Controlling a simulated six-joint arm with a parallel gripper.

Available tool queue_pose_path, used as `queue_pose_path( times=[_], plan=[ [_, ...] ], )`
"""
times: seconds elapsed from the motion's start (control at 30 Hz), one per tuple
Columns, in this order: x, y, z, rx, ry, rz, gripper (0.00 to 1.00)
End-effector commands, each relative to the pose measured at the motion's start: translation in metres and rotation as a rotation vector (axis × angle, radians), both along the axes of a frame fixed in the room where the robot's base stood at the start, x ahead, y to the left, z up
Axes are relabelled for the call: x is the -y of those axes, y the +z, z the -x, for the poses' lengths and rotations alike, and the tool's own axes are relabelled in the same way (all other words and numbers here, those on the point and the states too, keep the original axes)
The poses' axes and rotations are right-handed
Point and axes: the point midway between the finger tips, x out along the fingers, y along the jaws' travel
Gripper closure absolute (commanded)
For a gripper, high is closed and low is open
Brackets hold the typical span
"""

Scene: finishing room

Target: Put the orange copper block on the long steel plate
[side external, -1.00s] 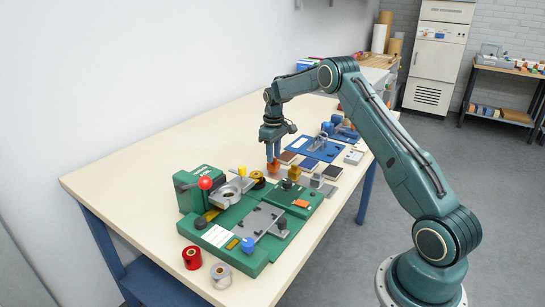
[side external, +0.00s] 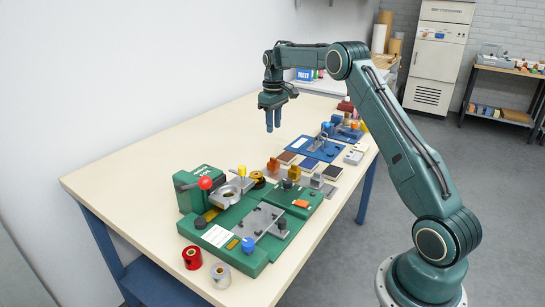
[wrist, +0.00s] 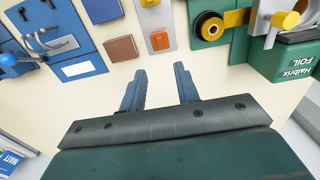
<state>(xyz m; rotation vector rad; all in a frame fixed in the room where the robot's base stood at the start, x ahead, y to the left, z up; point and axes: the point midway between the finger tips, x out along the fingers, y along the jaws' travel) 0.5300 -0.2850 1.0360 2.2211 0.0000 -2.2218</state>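The orange copper block (side external: 273,167) stands at the left end of a row of small blocks, beside the brass-yellow block (side external: 292,172). In the wrist view the orange copper block (wrist: 160,40) sits on a narrow pale grey strip (wrist: 155,22). A flat grey steel plate (side external: 262,217) lies on the green fixture at front; I cannot tell which of the two is the long steel plate. My gripper (side external: 273,129) hangs above the table, behind and clear of the block. In the wrist view its fingers (wrist: 160,88) are apart with nothing between them.
The green fixture (side external: 250,262) has a red knob (side external: 205,183) and upright posts. Red and grey rings (side external: 191,258) stand at the front left. The table's left back area is bare.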

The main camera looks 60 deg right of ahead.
Motion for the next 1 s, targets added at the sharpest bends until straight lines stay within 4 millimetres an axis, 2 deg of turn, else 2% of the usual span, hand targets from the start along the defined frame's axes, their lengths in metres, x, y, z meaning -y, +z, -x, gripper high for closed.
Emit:
queue_pose_path(
  times=[0.47, 0.63, 0.77, 1.0],
  plan=[
    [0.0, 0.0, 0.0, 0.0, 0.0, 0.0, 0.69],
    [-0.005, 0.006, 0.001, 0.006, 0.001, 0.003, 0.69],
    [-0.016, 0.021, 0.004, 0.019, 0.002, 0.01, 0.69],
    [-0.058, 0.066, 0.021, 0.066, 0.004, 0.03, 0.69]
  ],
)
